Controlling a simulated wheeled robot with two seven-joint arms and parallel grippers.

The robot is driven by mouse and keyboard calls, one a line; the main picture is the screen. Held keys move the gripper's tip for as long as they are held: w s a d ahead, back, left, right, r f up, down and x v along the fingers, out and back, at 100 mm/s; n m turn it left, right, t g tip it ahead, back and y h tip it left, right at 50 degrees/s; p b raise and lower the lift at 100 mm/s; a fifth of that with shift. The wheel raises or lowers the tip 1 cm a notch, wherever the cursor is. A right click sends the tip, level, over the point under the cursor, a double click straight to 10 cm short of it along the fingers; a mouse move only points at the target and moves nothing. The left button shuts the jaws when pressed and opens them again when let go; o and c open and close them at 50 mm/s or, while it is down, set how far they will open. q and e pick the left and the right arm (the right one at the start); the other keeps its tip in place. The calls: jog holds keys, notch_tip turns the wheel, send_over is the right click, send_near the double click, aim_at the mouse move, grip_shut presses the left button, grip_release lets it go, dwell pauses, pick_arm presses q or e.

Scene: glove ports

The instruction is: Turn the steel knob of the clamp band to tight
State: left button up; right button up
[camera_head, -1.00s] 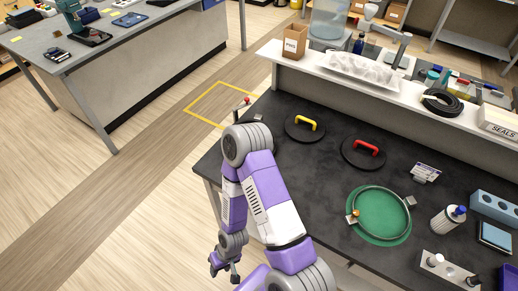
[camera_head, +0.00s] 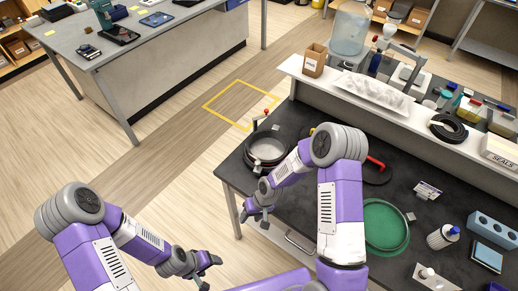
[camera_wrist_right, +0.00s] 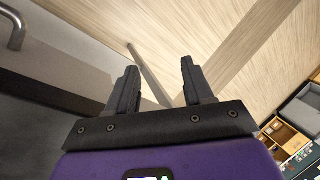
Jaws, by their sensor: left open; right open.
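A thin steel ring, possibly the clamp band (camera_head: 408,230), lies around a green disc (camera_head: 385,226) on the dark bench. A small grey block (camera_head: 411,216) sits at its right edge. My right arm covers its left side, and I cannot make out the steel knob. My right gripper (camera_head: 257,213) is open and empty by the bench's front edge, left of the ring. In the right wrist view its two fingers (camera_wrist_right: 160,88) stand apart above the floor. My left gripper (camera_head: 207,271) is open and empty, low in front of the bench.
A dark lid with a red handle (camera_head: 376,163) lies behind my right arm.

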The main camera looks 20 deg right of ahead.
jog(key=w+d+r+n+p, duration=0.1)
jog(key=w+r+p, duration=0.1)
jog(key=w+r, duration=0.55)
notch_tip(320, 180, up, 11)
jog(key=h, duration=0.4)
send_over(258, 162)
jog(key=shift+s+a+r+p, duration=0.15)
jog(key=shift+s+a+p, duration=0.1)
jog(key=shift+p, duration=0.05)
jog(key=shift+w+d+r, duration=0.1)
jog(key=shift+d, duration=0.05)
pick_arm(q)
jog(key=shift+r+p, duration=0.55)
jog(key=shift+r, duration=2.05)
pick_arm(e)
jog(key=shift+f, duration=3.6)
grip_shut()
pick_arm(q)
jog(key=shift+f, duration=0.1)
